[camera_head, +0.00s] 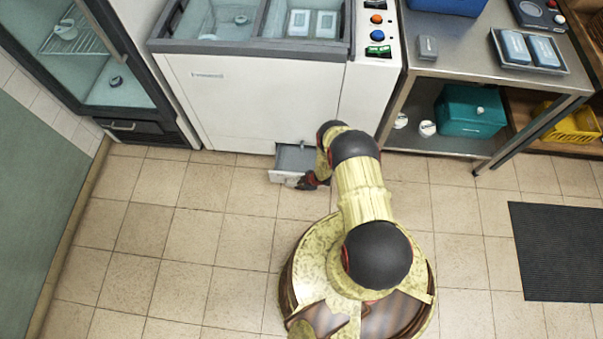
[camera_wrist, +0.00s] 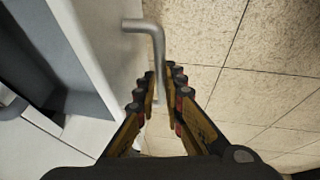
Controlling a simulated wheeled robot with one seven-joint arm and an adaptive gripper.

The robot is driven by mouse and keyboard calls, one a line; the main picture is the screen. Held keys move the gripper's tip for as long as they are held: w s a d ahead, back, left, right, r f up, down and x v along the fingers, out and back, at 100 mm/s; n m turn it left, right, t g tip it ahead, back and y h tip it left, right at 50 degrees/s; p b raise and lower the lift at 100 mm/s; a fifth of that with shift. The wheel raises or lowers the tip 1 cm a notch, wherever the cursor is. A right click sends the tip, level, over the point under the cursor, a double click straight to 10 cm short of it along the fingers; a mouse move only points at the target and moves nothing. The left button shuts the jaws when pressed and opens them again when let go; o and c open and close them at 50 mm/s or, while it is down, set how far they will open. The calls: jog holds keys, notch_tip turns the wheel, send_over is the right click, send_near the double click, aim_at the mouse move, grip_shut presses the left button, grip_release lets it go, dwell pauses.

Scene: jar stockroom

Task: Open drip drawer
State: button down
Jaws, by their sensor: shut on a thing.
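The drip drawer (camera_head: 296,158) is a small grey tray with a white front, low on the white chest freezer (camera_head: 270,95). It stands pulled out from the freezer's base, with its hollow inside showing. In the wrist view the drawer's white front (camera_wrist: 108,45) is at the left, with a bent metal bar handle (camera_wrist: 143,25) sticking out from it. My gripper (camera_head: 306,183) is at the drawer's front, and in the wrist view its fingers (camera_wrist: 164,78) are shut around the handle bar. My arm hides the drawer's right side in the head view.
A glass-door cabinet (camera_head: 110,75) stands left of the freezer. A steel table (camera_head: 460,70) with a teal box (camera_head: 470,110) on its lower shelf is at the right. A dark mat (camera_head: 560,250) lies at the far right. The tiled floor left of the drawer is clear.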

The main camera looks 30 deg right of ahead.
jog(key=shift+s+a+p, duration=0.3)
jog(key=shift+s+a, duration=0.3)
jog(key=shift+s, duration=0.35)
jog(key=c, duration=1.9)
grip_release()
jog(key=shift+v, duration=5.95)
